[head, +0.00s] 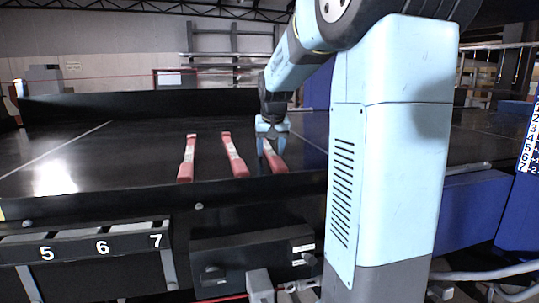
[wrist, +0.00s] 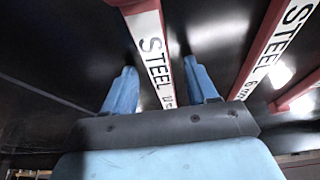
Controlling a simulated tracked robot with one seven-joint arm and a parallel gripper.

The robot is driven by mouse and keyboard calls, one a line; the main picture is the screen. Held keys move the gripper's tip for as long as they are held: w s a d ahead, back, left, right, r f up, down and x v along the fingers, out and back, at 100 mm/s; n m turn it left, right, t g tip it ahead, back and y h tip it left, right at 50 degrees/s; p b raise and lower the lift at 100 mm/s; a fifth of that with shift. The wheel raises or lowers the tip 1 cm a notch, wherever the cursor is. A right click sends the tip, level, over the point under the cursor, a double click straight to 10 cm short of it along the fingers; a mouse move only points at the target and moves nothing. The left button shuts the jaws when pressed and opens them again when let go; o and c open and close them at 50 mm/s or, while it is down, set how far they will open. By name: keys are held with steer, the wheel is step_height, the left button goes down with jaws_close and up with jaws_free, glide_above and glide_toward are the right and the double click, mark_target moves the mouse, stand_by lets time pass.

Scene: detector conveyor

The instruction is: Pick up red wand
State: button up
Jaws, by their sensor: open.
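Three red wands with white labels lie side by side on the black conveyor belt in the head view: a left wand (head: 187,158), a middle wand (head: 234,156) and a right wand (head: 274,158). My gripper (head: 271,150) is open, pointing down at the right wand. In the wrist view, its two blue fingers (wrist: 159,68) stand either side of a wand marked STEEL (wrist: 154,50), apart from it as far as I can see. The lower end of that wand is hidden behind the gripper body. A second labelled wand (wrist: 268,50) lies to its right.
The black conveyor belt (head: 80,160) is clear to the left of the wands. A raised black wall (head: 120,107) runs along its far side. Numbered bins (head: 90,247) marked 5, 6 and 7 hang at the front edge.

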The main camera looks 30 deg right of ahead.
steer(key=shift+c, duration=0.4)
jaws_close()
